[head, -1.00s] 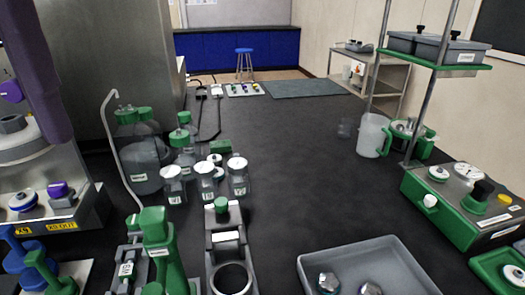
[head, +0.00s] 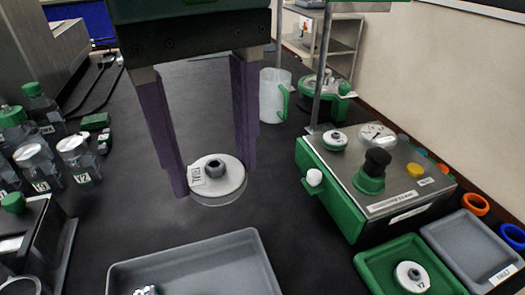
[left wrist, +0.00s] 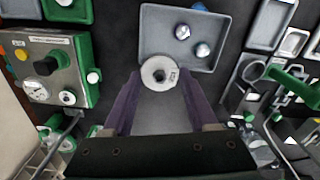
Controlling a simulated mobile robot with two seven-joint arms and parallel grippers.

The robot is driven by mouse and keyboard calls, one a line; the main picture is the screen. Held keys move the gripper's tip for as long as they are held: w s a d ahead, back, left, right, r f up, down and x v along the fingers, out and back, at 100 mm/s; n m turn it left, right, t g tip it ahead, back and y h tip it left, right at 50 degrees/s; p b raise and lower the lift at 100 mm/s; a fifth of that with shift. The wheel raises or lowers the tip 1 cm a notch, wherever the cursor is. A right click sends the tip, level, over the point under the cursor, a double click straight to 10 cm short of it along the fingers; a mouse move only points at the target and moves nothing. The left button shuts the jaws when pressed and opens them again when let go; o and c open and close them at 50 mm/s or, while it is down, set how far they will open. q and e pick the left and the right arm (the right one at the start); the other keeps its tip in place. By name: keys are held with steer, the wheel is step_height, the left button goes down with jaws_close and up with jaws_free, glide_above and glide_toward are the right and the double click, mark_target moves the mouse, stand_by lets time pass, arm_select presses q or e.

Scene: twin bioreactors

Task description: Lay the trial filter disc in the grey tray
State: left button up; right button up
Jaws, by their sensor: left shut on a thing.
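A white filter disc (head: 230,182) with a dark centre knob and a small label is between the purple fingers of my left gripper (head: 214,178), which is shut on it. It looks held above the dark bench. In the left wrist view, the disc (left wrist: 151,80) sits between the fingertips. A small, empty grey tray (head: 463,245) with a label is at the right, beside a green tray. A larger grey tray (head: 225,265) is at the front; the left wrist view shows two metal caps in this larger tray (left wrist: 160,42). My right gripper is not in view.
The green tray (head: 375,262) holds another white disc (head: 411,276). A green-sided instrument (head: 350,190) with a black knob stands behind the small trays. Bottles (head: 75,155) stand at the left. A jug (head: 273,95) is at the back.

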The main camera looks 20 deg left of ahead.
arm_select(q)
steer(key=b, duration=0.4)
glide_above(238, 287)
steer(key=shift+n, duration=0.3)
step_height(238, 287, down, 16)
steer(key=shift+r, duration=0.15)
step_height(238, 287, down, 5)
steer(key=shift+f+b, duration=0.1)
steer(key=shift+b, duration=0.7)
steer(key=o, duration=1)
